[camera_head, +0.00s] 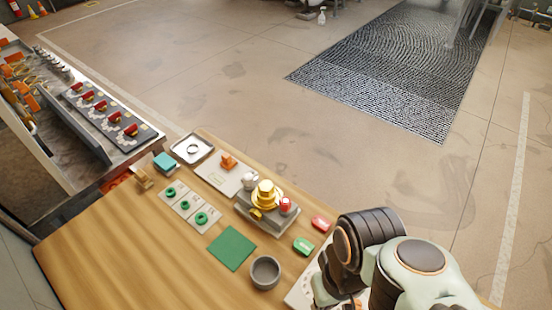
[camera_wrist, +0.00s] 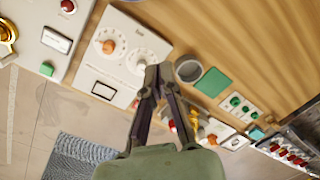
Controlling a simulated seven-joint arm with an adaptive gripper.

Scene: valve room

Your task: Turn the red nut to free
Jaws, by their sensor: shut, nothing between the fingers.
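My gripper (camera_wrist: 152,72) is shut and empty. In the wrist view its tips lie over a white dial on a white panel (camera_wrist: 112,70); I cannot tell if they touch it. In the head view my arm hides the gripper. I cannot tell for sure which red part is the nut. A red knob-like part (camera_head: 286,204) sits on a grey block beside a yellow fitting (camera_head: 265,192). Another round red part (camera_wrist: 67,6) is at the top left of the wrist view, on a second panel. No "free" mark is legible.
An orange knob (camera_wrist: 109,47) is on the white panel. A rack with red handles (camera_head: 102,106) is at left.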

